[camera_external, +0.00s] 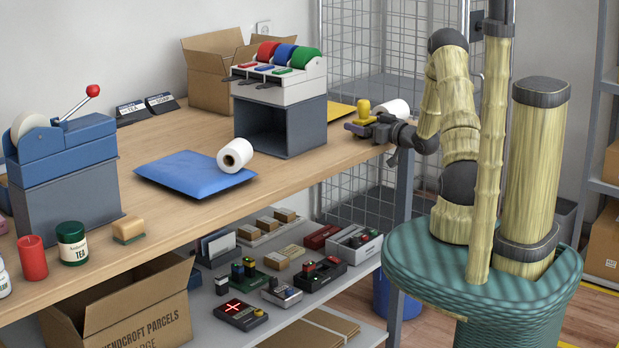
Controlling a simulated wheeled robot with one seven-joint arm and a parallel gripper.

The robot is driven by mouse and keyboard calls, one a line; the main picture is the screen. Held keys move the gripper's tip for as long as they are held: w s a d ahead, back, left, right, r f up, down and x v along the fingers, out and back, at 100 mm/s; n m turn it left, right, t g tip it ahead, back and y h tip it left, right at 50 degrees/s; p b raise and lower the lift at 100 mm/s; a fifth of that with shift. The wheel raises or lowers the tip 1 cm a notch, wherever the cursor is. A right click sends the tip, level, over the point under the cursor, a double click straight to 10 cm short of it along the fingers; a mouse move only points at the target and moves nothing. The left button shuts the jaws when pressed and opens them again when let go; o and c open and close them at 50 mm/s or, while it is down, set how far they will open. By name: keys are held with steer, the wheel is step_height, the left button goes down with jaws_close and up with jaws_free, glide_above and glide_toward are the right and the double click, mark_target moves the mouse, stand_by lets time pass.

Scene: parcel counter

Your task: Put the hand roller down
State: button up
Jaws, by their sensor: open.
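A small tool with a yellow knob (363,108) and a dark base sits at the right end of the wooden counter; it looks like the hand roller, but its roller part is too small to make out. My gripper (377,129) is open at the counter's right edge, right beside this tool. The tool appears upright and at the counter top. The fingers are small and dark here, and I cannot tell whether they touch it.
A white roll (390,108) lies behind my gripper. The dark tape dispenser box (280,115) stands to the left. A blue padded envelope (185,174) with a paper roll (235,155) lies farther left. The shelf below (270,315) holds several devices.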

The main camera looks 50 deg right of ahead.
steer(key=shift+r, duration=0.35)
steer(key=s, duration=1.2)
steer(key=shift+w+r, duration=0.1)
steer(key=shift+r, duration=0.05)
steer(key=w+a+r+g+p, duration=0.1)
steer(key=w, duration=0.1)
steer(key=w+a+r+g+p, duration=0.1)
steer(key=a, duration=0.1)
steer(key=w+a+r+g+p, duration=0.1)
steer(key=w+a+p, duration=0.1)
steer(key=shift+w+a+r+g+h, duration=0.1)
steer(key=shift+w+a+g+h, duration=0.2)
steer(key=shift+h, duration=0.1)
steer(key=a+r+g+p, duration=0.4)
steer(key=a, duration=0.4)
steer(key=s+a+r+g+p, duration=0.3)
steer(key=s+a+g, duration=0.1)
steer(key=s+a, duration=0.3)
steer(key=s+a+r+g+p, duration=0.3)
steer(key=s+a, duration=0.4)
steer(key=a, duration=0.5)
steer(key=shift+s+a+g+y+p, duration=0.15)
steer(key=shift+s+g+y+p, duration=0.25)
steer(key=shift+g, duration=0.2)
